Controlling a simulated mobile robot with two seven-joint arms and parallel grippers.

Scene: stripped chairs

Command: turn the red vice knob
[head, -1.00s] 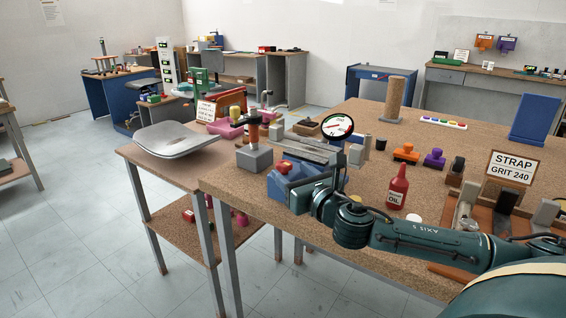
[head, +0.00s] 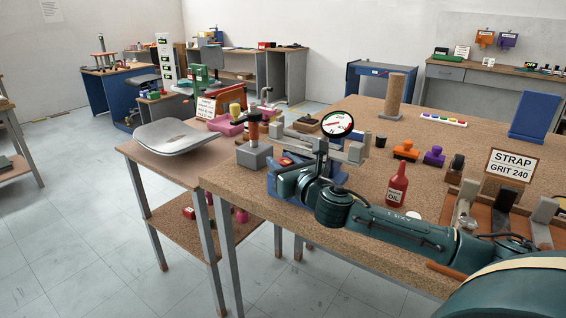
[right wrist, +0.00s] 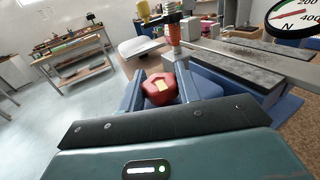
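The red vice knob (head: 286,161) shows only in part in the head view, at the near end of the vice (head: 341,149) on the cork-topped bench. In the right wrist view the knob (right wrist: 160,88) is faceted, with a yellow mark on its face. My right gripper (head: 282,170) is at the knob. In the right wrist view its two blue fingers (right wrist: 165,85) stand open on either side of the knob. A gap shows on the right side; contact on the left cannot be told. My left gripper is not in view.
A dial gauge (head: 337,124) stands by the vice. A grey block with an orange-and-black post (head: 254,152) is left of it.

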